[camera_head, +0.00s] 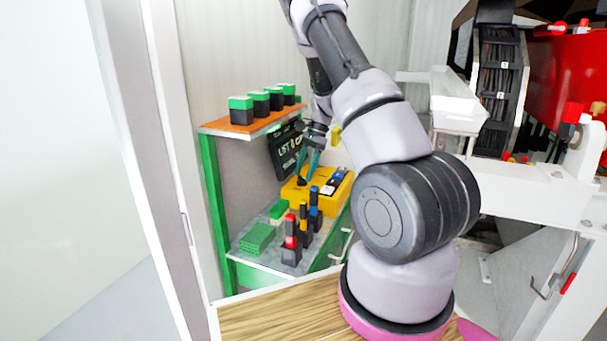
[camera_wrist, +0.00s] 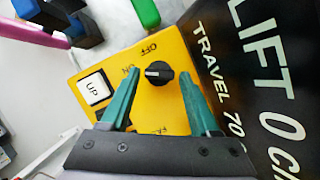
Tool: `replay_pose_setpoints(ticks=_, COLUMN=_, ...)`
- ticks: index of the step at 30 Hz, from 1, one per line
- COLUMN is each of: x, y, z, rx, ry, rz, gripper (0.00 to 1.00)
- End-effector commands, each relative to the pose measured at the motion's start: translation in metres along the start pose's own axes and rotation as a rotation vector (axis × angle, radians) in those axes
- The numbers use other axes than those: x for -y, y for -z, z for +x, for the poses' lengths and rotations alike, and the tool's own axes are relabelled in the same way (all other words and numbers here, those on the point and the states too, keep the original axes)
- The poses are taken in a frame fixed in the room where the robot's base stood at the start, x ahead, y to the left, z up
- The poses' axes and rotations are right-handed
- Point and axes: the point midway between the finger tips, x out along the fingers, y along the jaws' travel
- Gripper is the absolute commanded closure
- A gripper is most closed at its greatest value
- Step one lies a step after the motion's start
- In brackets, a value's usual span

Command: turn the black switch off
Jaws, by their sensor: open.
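The black switch (camera_wrist: 158,74) is a round knob with a white pointer mark on a yellow control box (camera_wrist: 110,62). OFF and ON labels are printed beside it. In the wrist view its pointer lies roughly sideways in the picture, toward the left; I cannot tell exactly which label it meets. My gripper (camera_wrist: 160,78) is open, with one teal finger on each side of the knob; I cannot tell if either touches it. In the head view the yellow box (camera_head: 293,192) stands on the shelf, with my gripper (camera_head: 307,170) over it; the knob is not clear there.
A white UP button (camera_wrist: 94,89) sits on the box beside the knob. A black sign (camera_head: 286,150) stands behind the box. An orange upper shelf (camera_head: 250,122) holds several green-topped blocks.

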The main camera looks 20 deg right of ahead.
Motion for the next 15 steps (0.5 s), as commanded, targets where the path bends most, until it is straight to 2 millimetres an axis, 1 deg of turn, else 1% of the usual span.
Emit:
replay_pose_setpoints(ticks=1, x=-0.0004, y=-0.0002, z=0.0048, rx=0.0, ry=-0.002, rz=0.0, gripper=0.38)
replay_pose_setpoints(ticks=4, x=-0.0001, y=-0.0002, z=0.0098, rx=0.0, ry=-0.001, rz=0.0, gripper=0.38)
replay_pose_setpoints(ticks=12, x=0.0, y=-0.0002, z=0.0109, rx=-0.001, ry=0.0, rz=-0.001, gripper=0.38)
replay_pose_setpoints(ticks=13, x=0.0, y=-0.0002, z=0.0108, rx=-0.001, ry=0.0, rz=-0.001, gripper=0.45)
replay_pose_setpoints(ticks=14, x=0.0, y=-0.0001, z=0.0108, rx=-0.001, ry=0.0, rz=-0.001, gripper=0.57)
replay_pose_setpoints(ticks=15, x=0.0, y=-0.0001, z=0.0107, rx=-0.001, ry=0.0, rz=-0.001, gripper=0.72)
